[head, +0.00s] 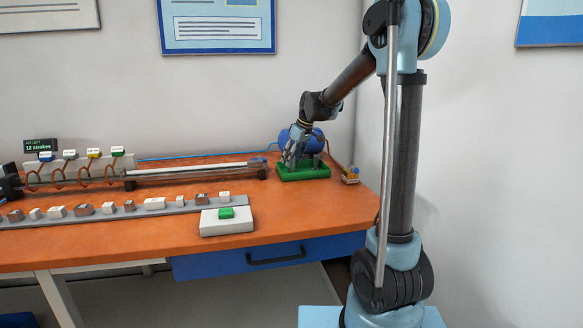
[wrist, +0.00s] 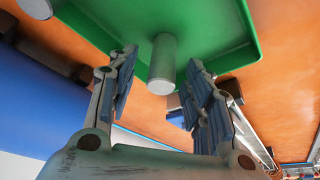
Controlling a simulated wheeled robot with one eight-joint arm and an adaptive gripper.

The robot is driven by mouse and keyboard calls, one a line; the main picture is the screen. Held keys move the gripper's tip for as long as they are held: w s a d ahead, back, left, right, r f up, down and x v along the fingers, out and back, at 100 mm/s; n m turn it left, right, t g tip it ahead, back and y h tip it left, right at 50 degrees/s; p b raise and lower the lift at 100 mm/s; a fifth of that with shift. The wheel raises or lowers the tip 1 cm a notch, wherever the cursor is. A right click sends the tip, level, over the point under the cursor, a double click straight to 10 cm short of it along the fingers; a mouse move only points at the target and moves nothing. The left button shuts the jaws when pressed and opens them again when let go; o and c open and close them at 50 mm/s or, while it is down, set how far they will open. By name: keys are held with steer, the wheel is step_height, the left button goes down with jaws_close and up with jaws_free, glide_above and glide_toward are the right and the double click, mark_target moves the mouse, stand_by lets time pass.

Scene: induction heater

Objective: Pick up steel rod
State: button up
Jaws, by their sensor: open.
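A short grey steel rod (wrist: 162,62) stands out from the green tray (wrist: 215,25) in the wrist view. My gripper (wrist: 161,75) is open, with its blue-padded fingers on either side of the rod. Gaps show between the rod and both fingers, so it is not gripped. In the head view my gripper (head: 292,152) is low over the green tray (head: 303,174) at the right end of the orange bench. The rod between the fingers cannot be made out clearly there.
A blue tank (head: 313,139) stands just behind my gripper. A long rail (head: 195,173) and copper coils (head: 75,178) lie to the left. A white box with a green button (head: 226,227) and a row of sample blocks (head: 104,209) are at the bench's front.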

steer(key=shift+f, duration=0.2)
jaws_close()
step_height(320, 180, up, 10)
steer(key=shift+r, duration=0.1)
stand_by(0.7)
